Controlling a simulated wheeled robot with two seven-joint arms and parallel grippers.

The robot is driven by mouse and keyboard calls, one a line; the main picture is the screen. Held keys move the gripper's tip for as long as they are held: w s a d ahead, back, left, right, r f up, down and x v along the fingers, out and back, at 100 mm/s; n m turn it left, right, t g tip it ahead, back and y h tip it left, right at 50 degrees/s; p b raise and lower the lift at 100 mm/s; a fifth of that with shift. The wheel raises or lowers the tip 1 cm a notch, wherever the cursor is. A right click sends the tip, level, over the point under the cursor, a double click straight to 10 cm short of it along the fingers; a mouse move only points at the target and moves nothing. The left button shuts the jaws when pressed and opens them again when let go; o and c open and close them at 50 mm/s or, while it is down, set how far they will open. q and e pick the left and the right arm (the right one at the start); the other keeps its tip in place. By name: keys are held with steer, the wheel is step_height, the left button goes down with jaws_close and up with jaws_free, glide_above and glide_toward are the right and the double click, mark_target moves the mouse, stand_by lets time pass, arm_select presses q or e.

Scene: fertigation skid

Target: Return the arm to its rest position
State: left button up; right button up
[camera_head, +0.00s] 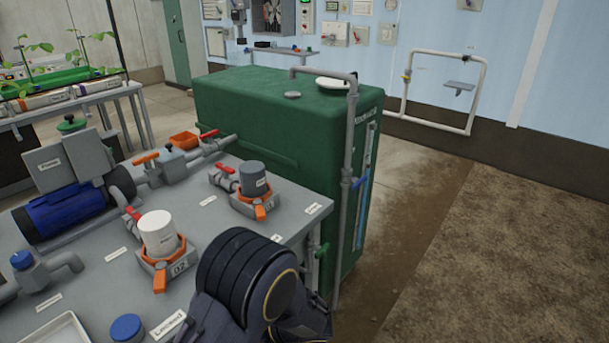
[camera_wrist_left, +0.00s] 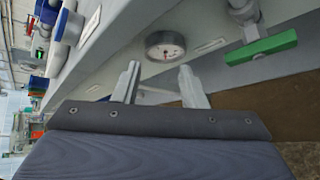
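My left gripper (camera_wrist_left: 160,76) shows in the left wrist view with its two fingers apart and nothing between them that I can make out as held. It is in front of the skid's grey side, below a round pressure gauge (camera_wrist_left: 165,46). A green valve handle (camera_wrist_left: 261,48) is to the right of the fingers. In the head view a dark link of my arm (camera_head: 250,280) fills the bottom middle, in front of the skid's edge; no fingers show there. My right gripper is in neither view.
The grey skid top (camera_head: 100,270) carries a white canister (camera_head: 158,233), a grey canister (camera_head: 253,178), red-handled valves and a blue motor (camera_head: 65,212). A large green tank (camera_head: 250,110) with a grey pipe stands behind. The brown floor at right (camera_head: 500,250) is clear.

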arm_select(q)
steer(key=s+a+r+n+t+h+p, duration=0.1)
steer(key=s+r+n+h+p, duration=0.3)
steer(key=s+r+n+h, duration=0.4)
steer(key=s+a+r+n+t+h+p, duration=0.2)
steer(key=s+r+n+h, duration=0.6)
steer(key=r+n, duration=0.9)
steer(key=s+a+n+p, duration=0.1)
steer(key=s+n+p, duration=0.1)
steer(key=n, duration=0.6)
steer(key=shift+s+a+r+n, duration=0.2)
steer(key=shift+s+a+n, duration=0.15)
steer(key=shift+s, duration=0.3)
